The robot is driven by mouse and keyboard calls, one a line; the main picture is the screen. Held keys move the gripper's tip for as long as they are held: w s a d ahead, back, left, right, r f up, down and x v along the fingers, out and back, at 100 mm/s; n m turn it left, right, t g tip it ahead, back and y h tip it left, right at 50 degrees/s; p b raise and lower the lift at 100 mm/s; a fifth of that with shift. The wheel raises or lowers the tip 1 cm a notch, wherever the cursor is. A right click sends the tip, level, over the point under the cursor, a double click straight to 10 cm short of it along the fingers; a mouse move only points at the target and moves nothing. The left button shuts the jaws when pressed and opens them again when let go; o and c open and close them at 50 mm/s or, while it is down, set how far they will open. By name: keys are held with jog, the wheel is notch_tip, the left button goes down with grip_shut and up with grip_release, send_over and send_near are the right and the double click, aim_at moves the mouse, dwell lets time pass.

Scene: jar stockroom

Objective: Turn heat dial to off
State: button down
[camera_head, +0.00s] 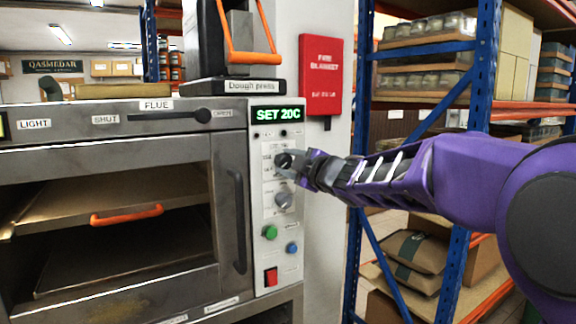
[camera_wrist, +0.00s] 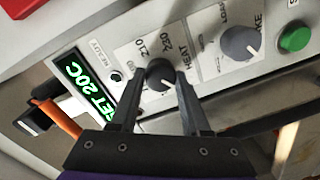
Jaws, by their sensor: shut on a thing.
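My gripper (camera_wrist: 160,88) is shut on this dial, one finger on each side. In the head view my gripper (camera_head: 288,166) reaches in from the right and partly covers the dial. The green display (camera_head: 278,115) above it reads "SET 20C". The dial's pointer and its off mark are hard to make out.
Below the heat dial on the panel are a second grey dial (camera_head: 284,200), a green button (camera_head: 270,232), a blue button (camera_head: 292,248) and a red switch (camera_head: 270,276). The oven door handle (camera_head: 238,220) is close on the left. A blue shelf post (camera_head: 474,130) stands right.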

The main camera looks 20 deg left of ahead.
dwell(0.5)
jog(key=shift+c, duration=1.8)
grip_release()
jog(key=shift+d, duration=0.1)
jog(key=v, duration=1.2)
jog(key=shift+r, duration=0.1)
